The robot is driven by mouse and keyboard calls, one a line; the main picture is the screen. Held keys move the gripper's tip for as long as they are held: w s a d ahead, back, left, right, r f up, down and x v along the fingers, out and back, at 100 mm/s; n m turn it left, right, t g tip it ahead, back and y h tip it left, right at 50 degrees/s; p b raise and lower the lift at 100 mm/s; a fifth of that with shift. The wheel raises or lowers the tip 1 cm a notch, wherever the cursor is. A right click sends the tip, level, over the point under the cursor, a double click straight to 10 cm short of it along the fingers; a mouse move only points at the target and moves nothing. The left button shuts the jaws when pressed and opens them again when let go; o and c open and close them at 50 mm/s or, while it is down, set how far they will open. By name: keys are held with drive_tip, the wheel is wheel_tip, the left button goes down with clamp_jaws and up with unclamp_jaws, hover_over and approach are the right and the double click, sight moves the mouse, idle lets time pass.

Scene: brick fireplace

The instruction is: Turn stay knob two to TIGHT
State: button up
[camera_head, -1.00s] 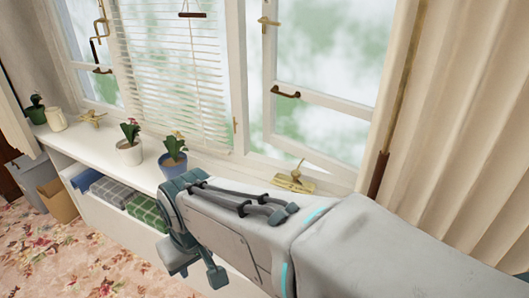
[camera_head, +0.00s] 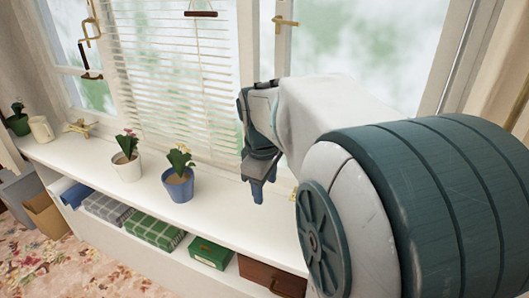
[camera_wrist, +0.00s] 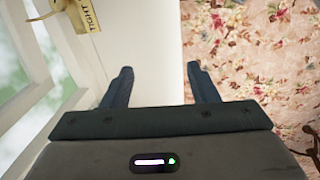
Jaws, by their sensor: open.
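A brass stay fitting with a tag reading TIGHT (camera_wrist: 88,15) shows at the top left of the wrist view, cut off by the frame edge. Its knob is not clearly seen. In the head view only a sliver of a brass fitting (camera_head: 293,192) shows beside my arm. Another brass stay (camera_head: 80,128) stands at the left end of the white sill. I cannot tell from markings which is number two. My gripper (camera_head: 257,195) points down above the sill by the right window. In the wrist view my gripper (camera_wrist: 162,82) is open and empty, with the tag beyond its fingers and to the left.
A blue flowerpot (camera_head: 180,188) and a white flowerpot (camera_head: 127,170) stand on the sill (camera_head: 222,212) left of my gripper. A mug (camera_head: 41,129) is farther left. Blinds (camera_head: 165,80) hang behind. The shelf below holds folded cloths, a green box (camera_head: 210,253) and a brown case (camera_head: 270,277).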

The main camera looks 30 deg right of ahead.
drive_tip(key=w+d+f+n+g+y, duration=0.1)
drive_tip(key=w+d+n, duration=0.35)
drive_tip(key=d, duration=0.65)
drive_tip(key=w+d+f+n, duration=0.1)
drive_tip(key=w+d+n, duration=0.2)
drive_tip(key=d+n, duration=0.55)
drive_tip(key=d+f, duration=0.1)
drive_tip(key=f, duration=0.3)
drive_tip(key=f+m, duration=0.1)
drive_tip(key=f, duration=0.3)
drive_tip(key=d+f+m+b, duration=0.1)
drive_tip(key=f, duration=0.3)
drive_tip(key=shift+w+d+f, duration=0.2)
drive_tip(key=shift+d, duration=0.1)
drive_tip(key=c, duration=1)
